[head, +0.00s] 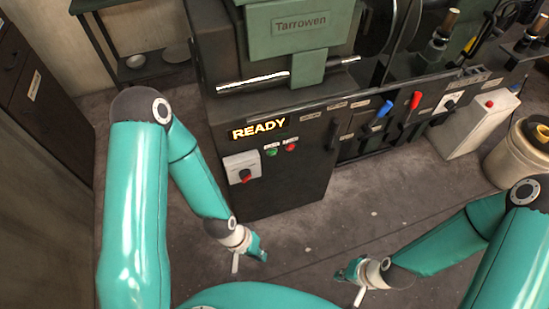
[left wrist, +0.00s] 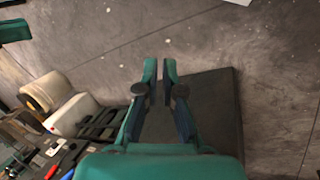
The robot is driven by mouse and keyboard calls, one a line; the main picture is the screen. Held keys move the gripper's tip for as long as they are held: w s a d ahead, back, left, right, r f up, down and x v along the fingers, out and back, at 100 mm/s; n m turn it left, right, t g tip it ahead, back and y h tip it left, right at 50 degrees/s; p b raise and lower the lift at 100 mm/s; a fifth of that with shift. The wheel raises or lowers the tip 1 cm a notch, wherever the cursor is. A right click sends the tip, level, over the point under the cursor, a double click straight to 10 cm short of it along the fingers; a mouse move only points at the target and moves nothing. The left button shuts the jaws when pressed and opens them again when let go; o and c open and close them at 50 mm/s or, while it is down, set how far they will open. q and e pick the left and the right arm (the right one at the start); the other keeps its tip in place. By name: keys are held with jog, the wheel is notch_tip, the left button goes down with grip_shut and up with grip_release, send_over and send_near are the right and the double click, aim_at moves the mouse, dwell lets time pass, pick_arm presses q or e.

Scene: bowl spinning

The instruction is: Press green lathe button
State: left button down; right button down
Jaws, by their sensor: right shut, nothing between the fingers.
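The green lathe button (head: 271,152) is a small round button on the dark front of the lathe cabinet (head: 290,190), just below the lit READY sign (head: 258,128). A red button (head: 291,146) is right beside it. My left gripper (head: 262,256) hangs low in front of the cabinet, below the button and apart from it. In the left wrist view its fingers (left wrist: 160,72) point over the floor with their tips close together and nothing seen between them; the button is not made out there. My right gripper (head: 343,274) is shut and empty, low at the right.
Blue (head: 384,109) and red (head: 414,100) levers stand to the right. A white box (head: 475,125) and a bin (head: 515,160) are far right. The floor in front is clear.

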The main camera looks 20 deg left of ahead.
pick_arm(q)
jog(key=s+a+f+m+g+y+b, duration=0.1)
jog(key=s+f+m+g+y+b, duration=0.15)
jog(key=f+m+b, duration=0.45)
jog(key=s+a+f+m+g+y+b, duration=0.1)
jog(key=s+f+m+g+y+b, duration=0.2)
jog(key=m+b, duration=0.4)
jog(key=w+a+f+m+t+y+b, duration=0.4)
jog(key=w+a+m+t+y+b, duration=0.15)
jog(key=w+m, duration=0.35)
jog(key=w+d+r+m+t+y+b, duration=0.25)
jog(key=w+t+b, duration=0.25)
jog(key=w, duration=0.4)
jog(key=w+d+r+m+t+b, duration=0.5)
jog(key=w+d+r+t, duration=0.3)
jog(key=w+r+t, duration=0.1)
jog(key=shift+w+d+r+t+y+b, duration=0.2)
jog(key=shift+d+t+y+b, duration=0.1)
jog(key=shift+t+y, duration=0.1)
